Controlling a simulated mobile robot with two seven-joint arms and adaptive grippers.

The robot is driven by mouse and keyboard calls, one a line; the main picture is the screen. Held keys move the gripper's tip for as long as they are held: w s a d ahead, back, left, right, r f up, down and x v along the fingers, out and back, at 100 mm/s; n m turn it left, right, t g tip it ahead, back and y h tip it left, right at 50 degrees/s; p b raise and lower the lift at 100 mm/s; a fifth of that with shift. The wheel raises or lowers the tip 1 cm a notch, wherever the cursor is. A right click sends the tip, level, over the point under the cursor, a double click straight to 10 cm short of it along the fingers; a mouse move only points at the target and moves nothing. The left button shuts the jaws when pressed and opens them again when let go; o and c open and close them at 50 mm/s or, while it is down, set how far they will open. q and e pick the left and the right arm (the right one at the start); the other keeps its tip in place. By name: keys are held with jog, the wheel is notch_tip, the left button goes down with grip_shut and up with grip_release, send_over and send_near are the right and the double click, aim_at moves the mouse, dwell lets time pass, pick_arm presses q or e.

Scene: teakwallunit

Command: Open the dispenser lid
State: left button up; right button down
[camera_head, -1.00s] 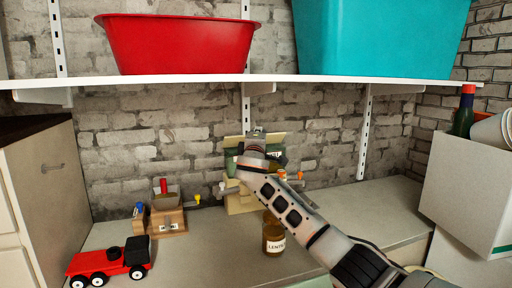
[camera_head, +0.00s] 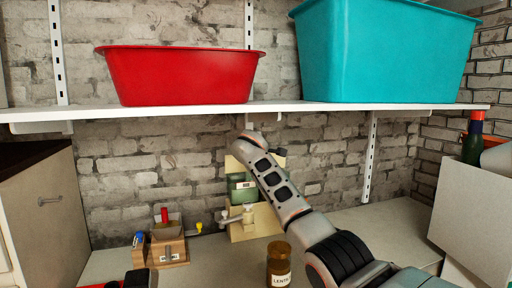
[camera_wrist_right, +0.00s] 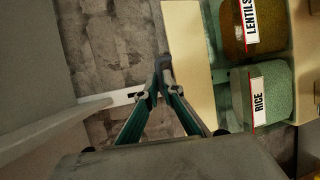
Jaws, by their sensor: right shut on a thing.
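The dispenser (camera_head: 240,220) is a beige unit with green-tinted bins and small taps, standing against the brick wall. My right arm crosses in front of it and hides part of its upper half. In the right wrist view, my right gripper (camera_wrist_right: 160,82) has its fingertips together at the edge of the beige lid panel (camera_wrist_right: 188,65). The panel lies beside the bins labelled LENTILS (camera_wrist_right: 238,30) and RICE (camera_wrist_right: 268,95). The panel's exact angle is hard to tell.
A white shelf (camera_head: 190,111) runs above, holding a red tub (camera_head: 180,75) and a teal bin (camera_head: 385,55). An amber jar (camera_head: 279,262) stands on the counter in front of the dispenser. A wooden caddy (camera_head: 170,252) is at left, a white box (camera_head: 475,205) at right.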

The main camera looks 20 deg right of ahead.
jog(key=shift+r, duration=1.1)
jog(key=shift+d, duration=0.1)
jog(key=c, duration=2.2)
grip_release()
jog(key=shift+w+f, duration=0.15)
jog(key=shift+f, duration=0.05)
jog(key=shift+a+f, duration=0.1)
jog(key=shift+a, duration=0.1)
jog(key=v, duration=1.2)
jog(key=shift+d+f, duration=0.1)
